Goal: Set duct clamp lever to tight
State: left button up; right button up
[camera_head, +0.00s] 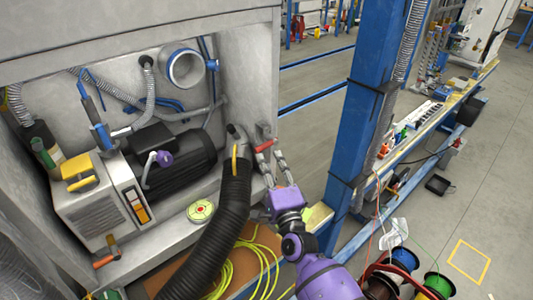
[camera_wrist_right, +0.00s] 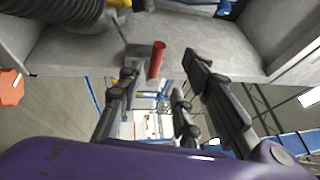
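A thick black corrugated duct (camera_head: 228,215) rises to an elbow at the cabinet's right side. A yellow lever (camera_head: 235,160) is at the duct's upper end; a small yellow piece also shows in the right wrist view (camera_wrist_right: 119,3). A red handle (camera_head: 265,146) sits to the right of the duct's top. I cannot tell which of the two is the clamp lever. My right gripper (camera_head: 268,137) is open at the red handle. In the right wrist view, the red handle (camera_wrist_right: 157,60) stands beyond and between the spread fingers (camera_wrist_right: 161,75), not visibly gripped. My left gripper is not in view.
The grey cabinet (camera_head: 120,40) holds a black motor (camera_head: 175,160) and a box with a yellow handle (camera_head: 80,172). A blue post (camera_head: 360,110) stands to the right of my right arm. Yellow cable (camera_head: 240,265) and wire spools (camera_head: 405,262) lie low in front.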

aim_at(262, 145)
jog(key=x, duration=0.8)
jog(key=shift+w+d+f, duration=0.1)
jog(key=shift+w+f, duration=0.05)
jog(key=shift+f, duration=0.1)
jog(key=shift+c, duration=0.4)
grip_shut()
